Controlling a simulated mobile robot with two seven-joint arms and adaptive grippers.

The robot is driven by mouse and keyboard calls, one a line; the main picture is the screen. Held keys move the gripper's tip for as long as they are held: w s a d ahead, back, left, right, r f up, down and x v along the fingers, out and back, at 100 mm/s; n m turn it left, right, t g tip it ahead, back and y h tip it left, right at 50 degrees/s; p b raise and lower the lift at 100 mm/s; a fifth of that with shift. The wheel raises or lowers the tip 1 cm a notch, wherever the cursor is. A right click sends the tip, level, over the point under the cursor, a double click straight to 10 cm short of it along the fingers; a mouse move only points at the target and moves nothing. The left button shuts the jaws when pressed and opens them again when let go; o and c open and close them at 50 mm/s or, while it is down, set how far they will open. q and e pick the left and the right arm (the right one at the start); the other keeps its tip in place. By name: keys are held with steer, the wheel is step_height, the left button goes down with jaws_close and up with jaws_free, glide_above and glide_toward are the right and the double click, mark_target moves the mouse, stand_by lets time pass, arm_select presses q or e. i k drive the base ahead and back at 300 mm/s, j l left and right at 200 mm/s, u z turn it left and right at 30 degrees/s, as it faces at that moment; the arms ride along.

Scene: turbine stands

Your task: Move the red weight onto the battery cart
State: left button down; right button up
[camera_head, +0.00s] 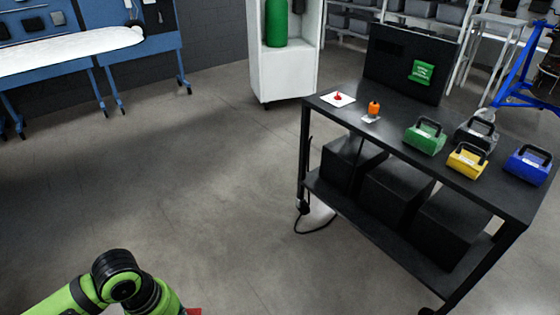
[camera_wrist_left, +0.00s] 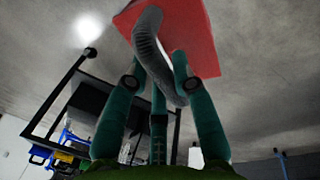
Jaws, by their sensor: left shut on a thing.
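The red weight (camera_wrist_left: 205,35) fills the top of the left wrist view, with a dark curved handle (camera_wrist_left: 148,38). My left gripper (camera_wrist_left: 158,65) is shut on that handle and holds the weight clear of the floor. In the head view only a red corner of the weight (camera_head: 193,311) shows at the bottom edge, beside my green arm; the gripper itself is out of that view. The black battery cart (camera_head: 335,116) stands at the right, well away from the weight. It also shows tilted in the left wrist view (camera_wrist_left: 52,100). My right gripper is not in view.
On the cart top stand green (camera_head: 425,138), yellow (camera_head: 466,160), black (camera_head: 476,135) and blue (camera_head: 527,165) weights, an orange item (camera_head: 374,108) and a white sheet (camera_head: 338,99). Black boxes (camera_head: 395,188) fill its lower shelf. The floor (camera_head: 220,190) between my arm and the cart is clear.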

mark_target(503, 180)
steer(key=l+z, duration=0.4)
steer(key=i+l+z, duration=0.15)
steer(key=z, duration=0.25)
steer(key=i+l+z, duration=0.2)
steer(key=l+z, duration=0.15)
steer(key=i+l+z, duration=0.2)
steer(key=z, duration=0.2)
